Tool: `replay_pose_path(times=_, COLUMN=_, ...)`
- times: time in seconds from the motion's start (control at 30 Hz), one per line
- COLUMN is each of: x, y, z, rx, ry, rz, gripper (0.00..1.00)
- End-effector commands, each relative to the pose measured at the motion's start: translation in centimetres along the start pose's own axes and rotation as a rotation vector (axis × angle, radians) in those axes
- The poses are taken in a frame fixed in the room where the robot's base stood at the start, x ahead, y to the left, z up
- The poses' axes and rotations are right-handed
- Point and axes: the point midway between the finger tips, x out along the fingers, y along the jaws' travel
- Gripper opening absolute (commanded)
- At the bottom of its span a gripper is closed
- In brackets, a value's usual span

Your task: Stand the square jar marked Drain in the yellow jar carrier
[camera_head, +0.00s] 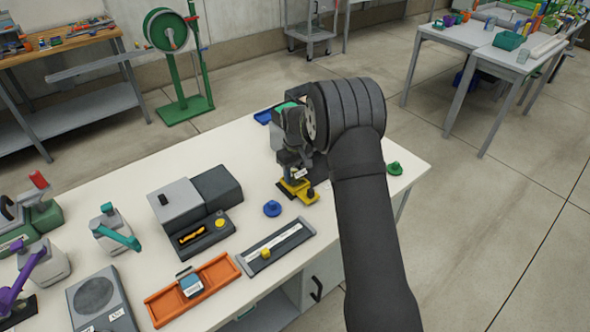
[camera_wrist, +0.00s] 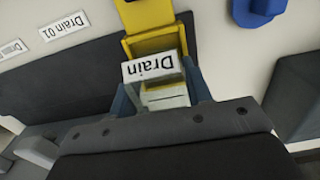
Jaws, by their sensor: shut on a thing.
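The square jar marked Drain (camera_wrist: 152,68) shows its white label upside down in the wrist view; its clear body is between the blue-grey fingers of my gripper (camera_wrist: 158,96). My gripper (camera_head: 293,160) is shut on the jar and points down over the table. The yellow jar carrier (camera_wrist: 150,15) lies directly behind and around the jar in the wrist view. In the head view the carrier (camera_head: 298,191) is just below my gripper. The jar's base is hidden, so I cannot tell whether it rests in a compartment or hangs above it.
A dark surface (camera_wrist: 90,80) beside the carrier has a "Drain 01" label (camera_wrist: 64,25) next to it. A blue knob (camera_head: 272,208) and a grey tray (camera_head: 275,247) stand nearby. An orange tray (camera_head: 193,290) and a grey machine (camera_head: 181,203) are further left. The right table end holds a green knob (camera_head: 394,168).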

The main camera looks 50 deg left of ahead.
Motion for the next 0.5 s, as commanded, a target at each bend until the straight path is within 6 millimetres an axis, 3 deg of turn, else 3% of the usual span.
replay_pose_path(times=0.23, x=0.04, y=-0.01, z=0.0, rx=0.0, ry=0.0, rz=0.0, gripper=0.23)
replay_pose_path(times=0.27, x=0.04, y=-0.01, z=0.0, rx=0.0, ry=0.0, rz=0.0, gripper=0.51)
replay_pose_path(times=0.3, x=0.04, y=-0.01, z=0.0, rx=0.0, ry=0.0, rz=0.0, gripper=0.59)
replay_pose_path(times=0.37, x=0.04, y=-0.01, z=0.0, rx=0.0, ry=0.0, rz=0.0, gripper=0.7)
replay_pose_path(times=0.5, x=0.03, y=0.0, z=0.0, rx=0.0, ry=0.0, rz=0.0, gripper=0.7)
